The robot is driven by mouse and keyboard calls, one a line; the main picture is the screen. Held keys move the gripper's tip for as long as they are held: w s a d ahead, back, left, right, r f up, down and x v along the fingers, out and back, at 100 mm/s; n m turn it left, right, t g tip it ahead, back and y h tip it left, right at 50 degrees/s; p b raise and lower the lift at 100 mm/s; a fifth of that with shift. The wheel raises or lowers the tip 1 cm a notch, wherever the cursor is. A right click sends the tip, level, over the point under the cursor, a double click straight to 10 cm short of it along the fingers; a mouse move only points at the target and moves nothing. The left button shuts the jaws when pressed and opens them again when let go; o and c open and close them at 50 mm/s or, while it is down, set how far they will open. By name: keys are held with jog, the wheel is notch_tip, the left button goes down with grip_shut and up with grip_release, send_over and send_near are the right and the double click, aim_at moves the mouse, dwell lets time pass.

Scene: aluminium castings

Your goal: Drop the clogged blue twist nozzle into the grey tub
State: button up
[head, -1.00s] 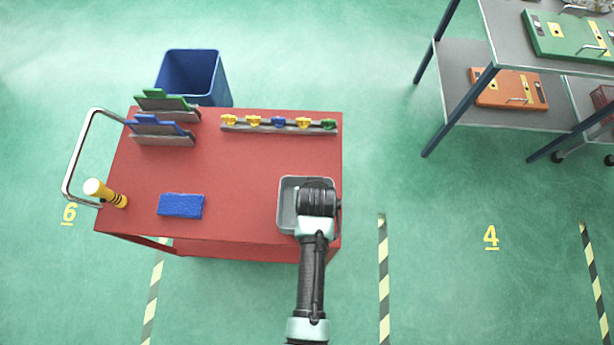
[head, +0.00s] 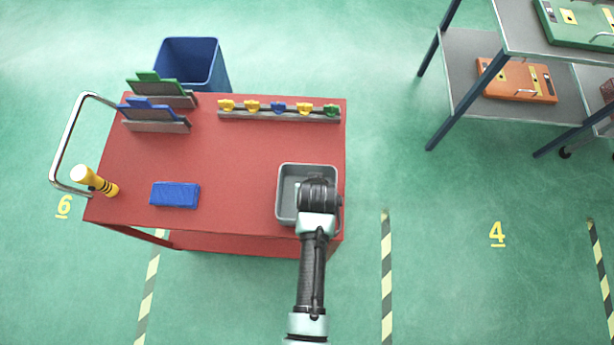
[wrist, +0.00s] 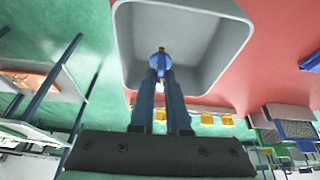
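The grey tub (head: 284,190) stands at the right front part of the red cart top. It also shows in the wrist view (wrist: 128,45), with its inside empty as far as I can see. My gripper (head: 318,190) is over the tub's near right part in the head view, hiding some of it. In the wrist view my gripper (wrist: 160,72) is shut on a blue nozzle (wrist: 160,60) with a small yellowish tip, seen against the tub's inside. The held nozzle is hidden in the head view. I cannot tell its height above the tub floor.
A rack (head: 262,116) of yellow, blue and green nozzles lies at the back of the red cart (head: 235,155). A blue block (head: 175,194), a yellow-handled tool (head: 97,181) and upright holders (head: 155,115) sit left. A blue bin (head: 190,63) stands behind. Shelving (head: 470,95) is right.

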jog(key=o, duration=0.5)
jog(key=shift+c, duration=0.2)
jog(key=v, duration=1.3)
jog(key=shift+b, duration=0.4)
jog(key=shift+w, duration=0.1)
jog(key=w+r+t+b, duration=0.1)
jog(key=w+r+t, duration=0.5)
jog(key=w+r, duration=0.6)
jog(key=w+r+t+b, duration=0.1)
jog(key=w+r+t, duration=0.15)
jog(key=r, duration=0.75)
jog(key=w+r+t+b, duration=0.1)
jog(key=r+t, duration=0.3)
jog(key=r, duration=0.6)
jog(key=s+r+t, duration=0.3)
jog(key=s+r, duration=0.1)
jog(key=r, duration=0.5)
jog(key=s+r+t+b, duration=0.1)
jog(key=s+r+t, duration=0.2)
jog(key=r, duration=0.7)
jog(key=s+r+t, duration=0.4)
jog(key=r, duration=0.5)
jog(key=shift+s+r+m, duration=0.25)
jog(key=shift+s+m, duration=0.05)
